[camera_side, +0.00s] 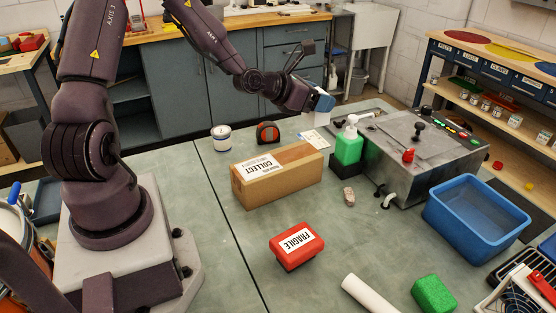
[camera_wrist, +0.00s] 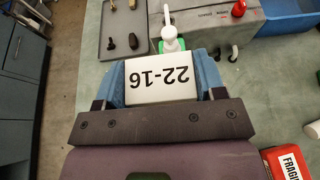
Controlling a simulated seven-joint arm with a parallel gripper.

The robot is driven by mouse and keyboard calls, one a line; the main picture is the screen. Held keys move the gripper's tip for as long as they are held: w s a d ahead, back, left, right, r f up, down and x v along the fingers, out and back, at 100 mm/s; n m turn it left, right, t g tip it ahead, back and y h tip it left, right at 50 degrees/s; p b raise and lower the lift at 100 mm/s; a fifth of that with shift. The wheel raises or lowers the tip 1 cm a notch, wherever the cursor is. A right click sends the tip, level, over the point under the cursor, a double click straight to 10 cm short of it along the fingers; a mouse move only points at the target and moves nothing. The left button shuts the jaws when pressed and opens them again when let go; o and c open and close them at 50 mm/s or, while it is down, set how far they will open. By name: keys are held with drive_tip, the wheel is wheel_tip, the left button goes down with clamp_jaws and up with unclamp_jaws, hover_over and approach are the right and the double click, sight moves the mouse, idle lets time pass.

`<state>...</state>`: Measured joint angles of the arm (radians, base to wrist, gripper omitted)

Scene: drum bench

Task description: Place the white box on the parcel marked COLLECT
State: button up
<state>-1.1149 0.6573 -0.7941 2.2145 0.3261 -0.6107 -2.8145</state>
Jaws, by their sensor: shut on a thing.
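My gripper (camera_wrist: 161,84) is shut on the white box (camera_wrist: 160,80), with one blue finger on each side of it. The box face toward the wrist camera reads 22-16, upside down. The parcel cannot be made out in the wrist view.
A green pump bottle (camera_side: 348,148) stands just right of the parcel, by the grey machine (camera_side: 425,150). A tape measure (camera_side: 268,132) and white tub (camera_side: 221,138) are behind. A red FRAGILE box (camera_side: 297,246) is in front. A blue bin (camera_side: 476,220) stands right.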

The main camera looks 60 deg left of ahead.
drive_tip(key=s+a, duration=0.2)
drive_tip(key=s, duration=0.1)
hover_over(299, 154)
drive_tip(key=shift+f, duration=4.55)
drive_tip(key=shift+f, duration=0.15)
drive_tip(key=o, duration=1)
drive_tip(key=shift+c, duration=0.2)
